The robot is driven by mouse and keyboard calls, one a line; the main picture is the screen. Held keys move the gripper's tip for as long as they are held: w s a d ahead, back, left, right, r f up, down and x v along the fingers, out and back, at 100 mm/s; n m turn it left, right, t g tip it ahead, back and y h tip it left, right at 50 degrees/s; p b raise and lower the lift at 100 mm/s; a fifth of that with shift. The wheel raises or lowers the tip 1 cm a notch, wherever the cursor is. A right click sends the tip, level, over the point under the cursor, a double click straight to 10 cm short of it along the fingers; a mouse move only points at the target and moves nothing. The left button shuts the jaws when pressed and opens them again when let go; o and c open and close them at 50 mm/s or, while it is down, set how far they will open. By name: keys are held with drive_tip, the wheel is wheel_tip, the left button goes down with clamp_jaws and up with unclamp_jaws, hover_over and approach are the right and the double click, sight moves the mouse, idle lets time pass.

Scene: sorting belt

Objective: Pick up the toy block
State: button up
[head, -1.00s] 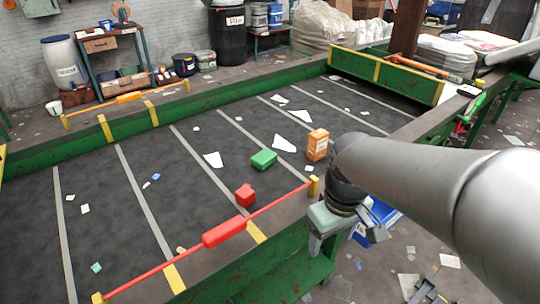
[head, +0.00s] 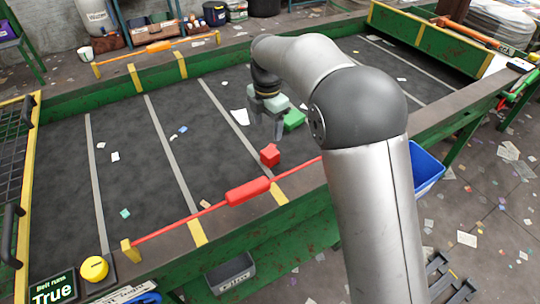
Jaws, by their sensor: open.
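A red block (head: 270,155) lies on the dark belt (head: 150,220), just behind the red pull bar. A green block (head: 293,119) lies farther back and to the right, partly hidden behind my gripper. I cannot tell for sure which one is the toy block. My gripper (head: 267,128) points down over the belt with its fingers apart and nothing between them. It is just behind the red block in the picture and left of the green one. Its exact height above the belt is hard to judge.
A red bar with a handle (head: 248,191) runs along the belt's near edge. Green side walls (head: 85,104) border the belt. A blue bin (head: 428,165) stands to the right, beyond my arm. A sign (head: 52,290) reads "Belt runs True". Paper scraps dot the belt.

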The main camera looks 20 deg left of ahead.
hover_over(269, 152)
wheel_tip(269, 152, down, 6)
drive_tip(key=shift+w+a+r+p, duration=0.15)
drive_tip(key=shift+p, duration=0.15)
drive_tip(key=f+p, duration=0.1)
drive_tip(key=f, duration=0.4)
drive_tip(key=shift+s+f, duration=0.1)
drive_tip(key=shift+s, duration=0.1)
drive_tip(key=c, duration=1.1)
